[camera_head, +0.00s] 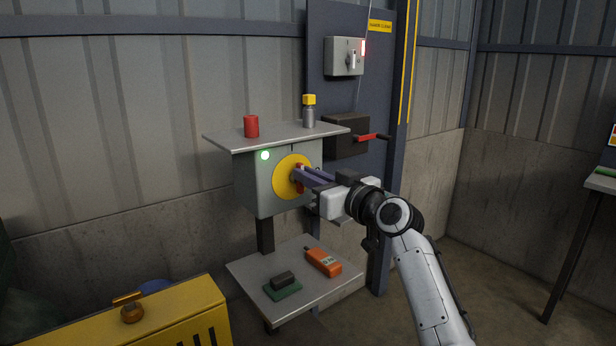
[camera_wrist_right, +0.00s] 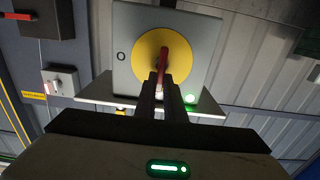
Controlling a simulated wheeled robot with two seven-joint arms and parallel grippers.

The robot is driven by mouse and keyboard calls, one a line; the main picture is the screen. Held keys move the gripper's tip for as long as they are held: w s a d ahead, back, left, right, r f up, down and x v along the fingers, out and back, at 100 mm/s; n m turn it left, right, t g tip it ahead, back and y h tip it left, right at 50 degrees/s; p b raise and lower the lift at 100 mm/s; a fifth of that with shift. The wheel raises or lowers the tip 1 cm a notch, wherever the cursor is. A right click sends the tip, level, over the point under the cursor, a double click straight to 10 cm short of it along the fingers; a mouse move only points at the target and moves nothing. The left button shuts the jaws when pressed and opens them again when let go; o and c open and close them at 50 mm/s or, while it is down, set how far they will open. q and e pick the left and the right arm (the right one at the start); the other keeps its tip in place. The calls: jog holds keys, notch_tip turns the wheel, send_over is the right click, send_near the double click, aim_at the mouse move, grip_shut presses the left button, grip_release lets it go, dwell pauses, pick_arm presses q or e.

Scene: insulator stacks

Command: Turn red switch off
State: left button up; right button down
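The red switch handle (camera_wrist_right: 165,58) sits on a round yellow plate (camera_head: 283,180) on the front of a grey box (camera_head: 258,190). It looks roughly upright, and in the head view (camera_head: 300,166) the fingers partly hide it. A green lamp (camera_head: 265,155) glows at the box's upper left. An "O" mark (camera_wrist_right: 121,57) shows beside the plate in the wrist view. My right gripper (camera_head: 299,175) is at the plate, its fingers close together on both sides of the handle, apparently shut on it. My left gripper is not in view.
A shelf (camera_head: 225,139) above the box bears a red can (camera_head: 251,126) and a yellow-topped bottle (camera_head: 309,111). A lower shelf (camera_head: 255,268) holds an orange device (camera_head: 323,262). A black box with another red lever (camera_head: 372,137) is to the right. A yellow case (camera_head: 180,317) stands front left.

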jog(key=shift+m, duration=0.3)
jog(key=shift+w+d+f+m+p, duration=0.3)
jog(key=shift+m+p, duration=0.8)
jog(key=shift+m, duration=1.75)
jog(key=shift+w+d+f+m+p, duration=0.1)
jog(key=shift+d+f+m+p, duration=0.25)
jog(key=shift+m+p, duration=1.65)
jog(key=shift+w+d+f+m+p, duration=0.2)
jog(key=shift+f+m, duration=0.25)
jog(key=shift+m, duration=3.3)
jog(key=shift+f, duration=0.1)
jog(key=c, duration=1.8)
grip_release()
jog(key=shift+c, duration=0.2)
